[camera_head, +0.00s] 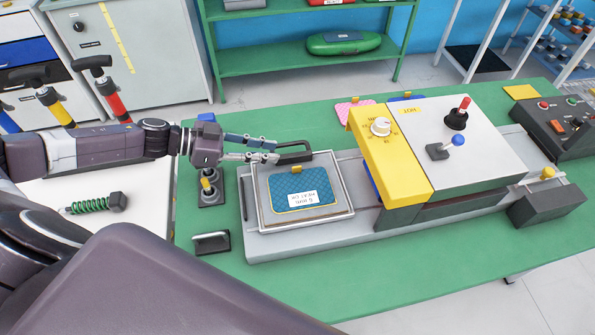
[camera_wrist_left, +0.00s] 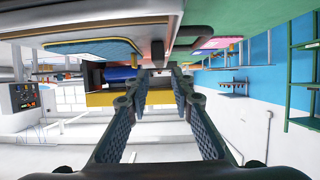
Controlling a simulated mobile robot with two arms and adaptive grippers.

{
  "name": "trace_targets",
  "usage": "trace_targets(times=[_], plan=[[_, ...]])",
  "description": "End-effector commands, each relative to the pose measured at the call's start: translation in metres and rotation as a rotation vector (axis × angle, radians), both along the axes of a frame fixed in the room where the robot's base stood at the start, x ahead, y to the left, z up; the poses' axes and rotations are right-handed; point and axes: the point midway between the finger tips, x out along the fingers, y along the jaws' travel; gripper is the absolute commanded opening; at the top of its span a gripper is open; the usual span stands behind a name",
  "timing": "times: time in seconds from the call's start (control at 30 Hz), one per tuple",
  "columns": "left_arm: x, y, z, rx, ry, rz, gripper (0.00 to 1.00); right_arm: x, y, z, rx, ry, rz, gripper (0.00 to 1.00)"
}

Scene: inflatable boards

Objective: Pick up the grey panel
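A flat grey framed panel (camera_head: 345,205) lies at the left end of the long grey machine base, with a blue quilted board (camera_head: 285,185) and a white label on it. A black handle (camera_head: 295,153) stands at its far edge. No other piece is clearly marked as the grey panel. My left gripper (camera_head: 278,150) is beside the handle, above the panel's far left corner. In the left wrist view its fingers (camera_wrist_left: 160,95) are spread with a clear gap and nothing visibly clamped. The blue board also shows at the upper left there (camera_wrist_left: 95,47). My right gripper is not visible.
A yellow and white press (camera_head: 455,150) stands right of the panel on the green table (camera_head: 330,285). A joystick box (camera_head: 210,190) and a small dark holder (camera_head: 212,243) sit left of the panel. A pink board (camera_head: 350,108) lies behind. The table's front is clear.

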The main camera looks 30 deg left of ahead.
Motion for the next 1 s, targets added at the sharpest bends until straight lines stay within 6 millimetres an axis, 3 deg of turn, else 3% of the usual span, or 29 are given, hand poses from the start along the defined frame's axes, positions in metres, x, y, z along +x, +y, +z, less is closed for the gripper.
trace_targets(times=[0.6, 1.0], plan=[[0.036, -0.048, -0.026, -0.003, -0.002, -0.001, 0.22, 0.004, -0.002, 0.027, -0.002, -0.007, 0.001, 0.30], [0.042, -0.054, -0.033, 0.000, 0.000, 0.001, 0.21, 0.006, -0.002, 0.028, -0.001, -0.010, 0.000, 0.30]])
